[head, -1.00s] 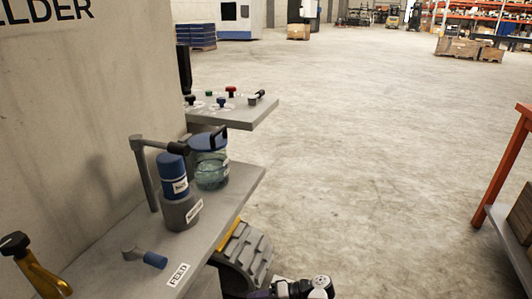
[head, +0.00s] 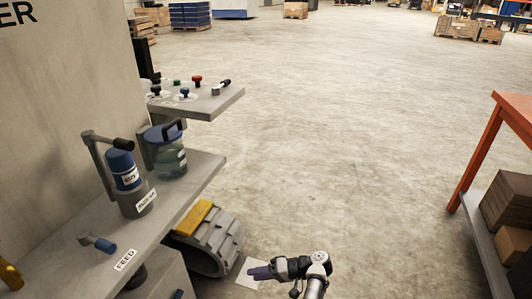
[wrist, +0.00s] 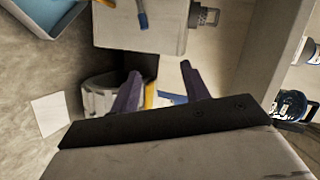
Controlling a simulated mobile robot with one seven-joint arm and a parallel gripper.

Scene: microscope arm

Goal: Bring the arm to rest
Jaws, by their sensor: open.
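My gripper (head: 256,272) is low in the head view, in front of the grey shelf and above the floor. In the wrist view its two dark purple fingers (wrist: 163,78) are apart, with nothing held between them. A small blue-tipped lever (head: 98,242) lies near a FEED label (head: 125,260). I cannot tell whether the task's arm is this bent arm or my own.
A clear jar with a blue lid (head: 167,155) stands behind the cylinder. Coloured knobs (head: 196,81) sit on a farther ledge. An orange-framed rack (head: 480,150) stands right; open floor lies between.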

